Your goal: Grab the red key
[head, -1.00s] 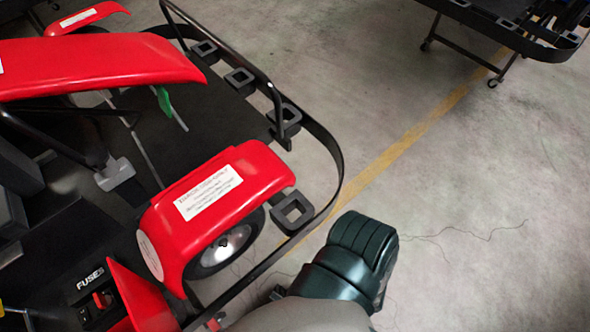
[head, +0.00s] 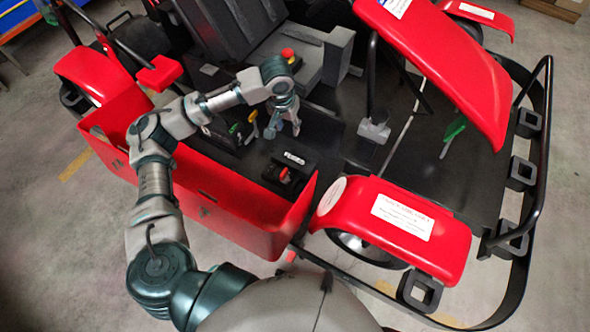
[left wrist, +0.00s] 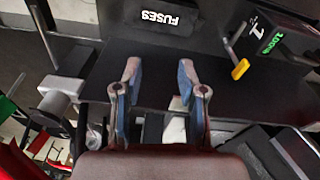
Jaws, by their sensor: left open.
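A small red piece (head: 285,176), which looks like the red key, sits on the black box labelled FUSES (head: 282,168) in the kart's side. It is too small to make out its shape. In the left wrist view the FUSES label (left wrist: 170,17) shows at the top, but no red key can be made out. My left gripper (head: 284,127) is open, its fingers pointing down above the dark panel, a little behind the fuse box. In the left wrist view my left gripper (left wrist: 158,72) has nothing between its fingertips. My right gripper is not in view.
A yellow handle (left wrist: 240,68) stands near a box with a green display (left wrist: 272,43). A red button (head: 288,53) is near the seat. The red side panel (head: 235,203) rises in front of the panel area. A red fender (head: 395,220) lies to the right.

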